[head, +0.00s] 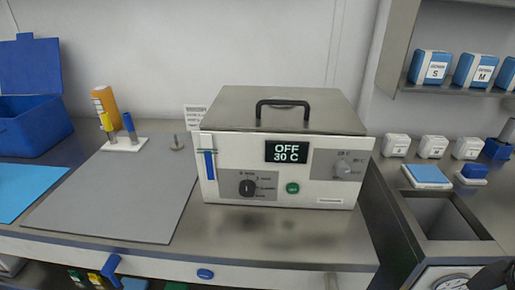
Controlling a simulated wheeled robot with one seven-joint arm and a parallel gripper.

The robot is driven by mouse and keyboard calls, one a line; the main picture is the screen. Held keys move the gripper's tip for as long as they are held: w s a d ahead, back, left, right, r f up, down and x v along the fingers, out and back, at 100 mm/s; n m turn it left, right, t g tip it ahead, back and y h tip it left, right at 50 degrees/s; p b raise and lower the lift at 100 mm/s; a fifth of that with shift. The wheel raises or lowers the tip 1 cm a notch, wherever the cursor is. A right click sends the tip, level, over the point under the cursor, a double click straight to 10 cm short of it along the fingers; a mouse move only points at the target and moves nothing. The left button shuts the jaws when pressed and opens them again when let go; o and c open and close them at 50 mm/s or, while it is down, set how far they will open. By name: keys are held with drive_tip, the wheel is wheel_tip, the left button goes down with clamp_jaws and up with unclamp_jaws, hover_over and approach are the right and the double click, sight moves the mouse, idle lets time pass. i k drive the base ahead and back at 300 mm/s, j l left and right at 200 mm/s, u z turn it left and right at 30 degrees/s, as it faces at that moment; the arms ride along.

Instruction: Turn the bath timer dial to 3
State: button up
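The bath (220,142) is a steel box with a lid and a black handle, standing on the counter. Its display (286,151) reads "OFF 30 C". A black dial (247,188), apparently the timer dial, sits low on the left of the front panel with small marks around it. Its marks and pointer are too small to read surely. A grey dial (342,168) with temperature marks is at the upper right of the panel. A dark part, likely of my gripper (488,279), shows at the bottom right corner, away from the bath; its fingers cannot be made out.
A grey mat (115,200) lies left. A sink-like opening (440,217) and small boxes (432,147) are right. The counter before the bath is clear.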

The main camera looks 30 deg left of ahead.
sight(247, 188)
drive_tip(key=u, duration=1.05)
